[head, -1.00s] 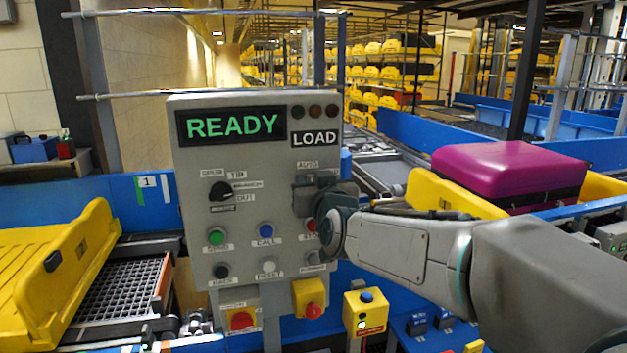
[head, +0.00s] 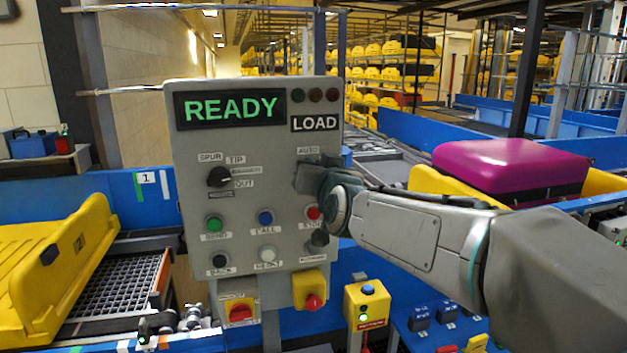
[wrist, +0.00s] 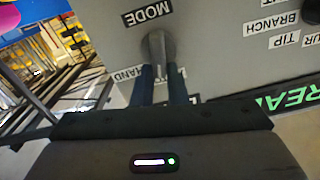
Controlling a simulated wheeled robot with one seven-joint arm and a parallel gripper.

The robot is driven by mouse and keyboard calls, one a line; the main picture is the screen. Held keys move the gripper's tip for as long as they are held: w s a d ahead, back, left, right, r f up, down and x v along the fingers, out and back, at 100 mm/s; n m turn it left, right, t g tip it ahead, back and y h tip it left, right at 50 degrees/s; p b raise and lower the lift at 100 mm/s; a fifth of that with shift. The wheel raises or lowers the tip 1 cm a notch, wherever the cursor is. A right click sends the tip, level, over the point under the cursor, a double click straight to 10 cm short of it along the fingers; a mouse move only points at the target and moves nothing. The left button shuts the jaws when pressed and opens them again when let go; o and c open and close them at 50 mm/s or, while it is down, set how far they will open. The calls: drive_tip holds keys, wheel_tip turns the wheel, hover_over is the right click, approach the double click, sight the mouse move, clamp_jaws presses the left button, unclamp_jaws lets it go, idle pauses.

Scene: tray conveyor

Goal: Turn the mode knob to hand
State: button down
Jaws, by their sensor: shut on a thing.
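The grey control panel (head: 258,200) faces me in the head view, its displays reading READY and LOAD. In the wrist view the mode knob (wrist: 157,46) is a grey lever-shaped handle beside the MODE label (wrist: 147,12). The HAND label (wrist: 128,73) lies partly behind my fingers. My gripper (wrist: 160,72) is shut on the knob, one finger on each side of it. In the head view my gripper (head: 312,177) is at the panel's right side, just below the AUTO label (head: 308,150), and hides the knob. The knob's exact pointing direction is hard to tell.
A black selector (head: 219,177) is on the panel's left. Green (head: 214,223), blue (head: 265,218) and red (head: 313,213) buttons lie below, the red one close under my gripper. A yellow tray (head: 50,265) is left; a magenta suitcase (head: 510,172) is right.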

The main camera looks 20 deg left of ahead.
drive_tip(key=shift+w+d+f+m+b, duration=0.1)
drive_tip(key=shift+d+f+m+b, duration=0.05)
drive_tip(key=shift+m+b, duration=1.25)
drive_tip(key=shift+w+d+f+m+b, duration=0.1)
drive_tip(key=shift+d+f+m+b, duration=0.1)
drive_tip(key=shift+m+b, duration=1.15)
drive_tip(key=shift+w+d+f+m+b, duration=0.15)
drive_tip(key=shift+m+b, duration=0.65)
drive_tip(key=shift+m, duration=1.15)
drive_tip(key=c, duration=1.4)
unclamp_jaws()
drive_tip(key=shift+s, duration=0.1)
drive_tip(key=shift+c, duration=0.2)
drive_tip(key=b+v, duration=0.5)
drive_tip(key=v, duration=0.8)
drive_tip(key=shift+s, duration=0.4)
drive_tip(key=shift+d, duration=0.1)
